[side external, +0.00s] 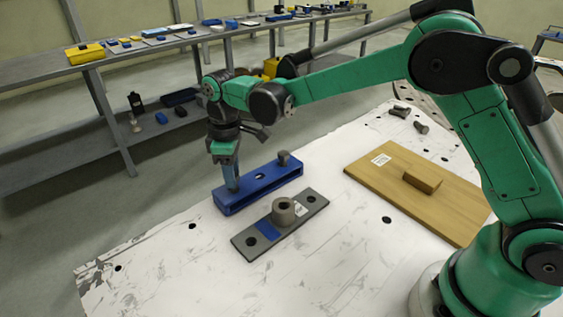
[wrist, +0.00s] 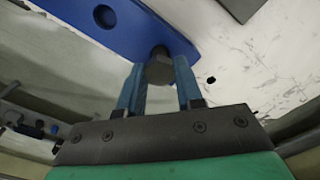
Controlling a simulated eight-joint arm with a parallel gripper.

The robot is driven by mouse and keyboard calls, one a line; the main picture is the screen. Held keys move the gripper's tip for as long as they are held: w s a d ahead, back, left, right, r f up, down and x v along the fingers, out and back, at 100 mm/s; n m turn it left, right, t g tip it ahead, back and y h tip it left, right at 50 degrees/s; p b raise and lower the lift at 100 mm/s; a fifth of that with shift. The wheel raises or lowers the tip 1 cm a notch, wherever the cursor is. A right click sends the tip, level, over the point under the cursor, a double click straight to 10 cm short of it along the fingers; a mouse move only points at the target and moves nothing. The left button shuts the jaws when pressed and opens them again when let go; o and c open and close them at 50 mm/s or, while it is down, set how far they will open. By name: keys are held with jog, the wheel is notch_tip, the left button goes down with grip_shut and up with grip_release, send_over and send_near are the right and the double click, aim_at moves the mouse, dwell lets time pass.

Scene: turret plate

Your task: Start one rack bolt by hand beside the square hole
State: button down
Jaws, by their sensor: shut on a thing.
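A blue rack bar (side external: 262,184) lies on the white table, with a dark hole in its middle. It also shows in the wrist view (wrist: 125,30), where the visible hole looks round. I cannot make out a square hole. My gripper (side external: 232,186) points down at the near left end of the bar. In the wrist view its blue fingers (wrist: 160,68) are shut on a dark hex-headed bolt (wrist: 159,70) at the bar's end. Another dark bolt (side external: 283,158) stands at the bar's far right end.
A grey plate (side external: 307,202) with a raised round boss (side external: 283,211) lies just in front of the bar. A wooden board (side external: 440,200) with a small block (side external: 422,181) is at the right. Loose dark pieces (side external: 421,127) lie behind it.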

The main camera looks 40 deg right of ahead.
jog(key=shift+r, duration=1.9)
jog(key=s+d+r, duration=0.2)
jog(key=s+d, duration=0.8)
jog(key=d, duration=0.1)
jog(key=shift+s+d+f, duration=0.1)
jog(key=shift+s+f, duration=0.05)
jog(key=shift+f, duration=2.6)
